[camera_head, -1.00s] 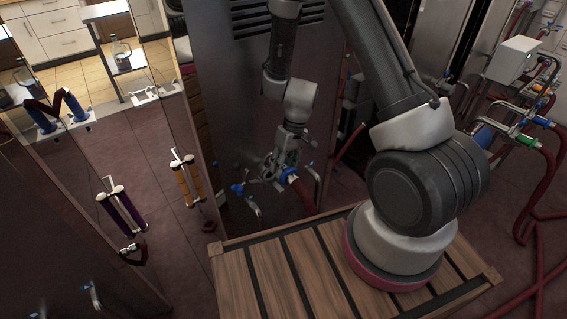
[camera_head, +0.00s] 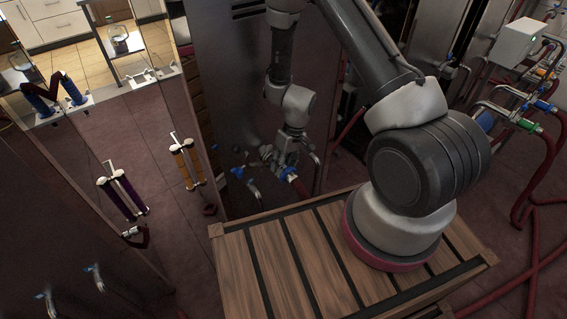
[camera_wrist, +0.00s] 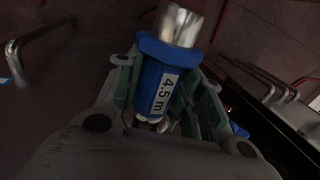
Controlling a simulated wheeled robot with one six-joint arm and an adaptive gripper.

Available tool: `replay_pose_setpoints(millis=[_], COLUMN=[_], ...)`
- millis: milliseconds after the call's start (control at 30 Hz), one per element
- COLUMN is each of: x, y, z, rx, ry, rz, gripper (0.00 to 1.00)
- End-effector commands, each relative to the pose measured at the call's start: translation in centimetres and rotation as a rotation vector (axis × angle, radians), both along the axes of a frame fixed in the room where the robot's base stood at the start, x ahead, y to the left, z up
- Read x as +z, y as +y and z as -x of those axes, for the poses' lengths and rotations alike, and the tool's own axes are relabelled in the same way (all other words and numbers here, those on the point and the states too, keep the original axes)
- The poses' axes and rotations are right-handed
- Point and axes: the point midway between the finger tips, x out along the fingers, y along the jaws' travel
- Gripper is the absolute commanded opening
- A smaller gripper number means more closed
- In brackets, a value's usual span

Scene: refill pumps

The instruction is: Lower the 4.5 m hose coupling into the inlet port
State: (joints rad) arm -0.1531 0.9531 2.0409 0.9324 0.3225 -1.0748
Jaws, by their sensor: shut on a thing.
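The 4.5 m hose coupling (camera_wrist: 160,85) is a blue collar with a white label and a shiny metal end. My gripper (camera_wrist: 168,70) is shut on it, with a finger on each side, in the wrist view. The metal end points away, towards the top of the view. In the head view my gripper (camera_head: 284,158) hangs behind the wooden crate, in front of the dark cabinet. I cannot make out the inlet port for certain in either view.
A bent metal pipe with a blue part (camera_head: 237,172) stands just left of my gripper. Bent metal bars (camera_wrist: 265,78) show right of the coupling in the wrist view. The slatted wooden crate (camera_head: 225,238) fills the front. Purple and orange cylinders (camera_head: 183,165) hang at the left.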

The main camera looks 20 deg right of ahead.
Motion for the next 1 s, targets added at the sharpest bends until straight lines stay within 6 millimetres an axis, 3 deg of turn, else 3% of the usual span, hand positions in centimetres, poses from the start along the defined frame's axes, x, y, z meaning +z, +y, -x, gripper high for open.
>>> replay_pose_setpoints(millis=[733,767,900,1000], x=[-0.48,-0.47,-0.46,-0.46], y=[-0.01,-0.01,0.00,0.00], z=[0.01,0.00,0.00,0.00], rx=[0.000,0.000,0.000,0.000], ry=[0.000,0.000,0.000,0.000], rz=[0.000,0.000,0.000,0.000], gripper=[0.00,0.41,0.62,0.62])
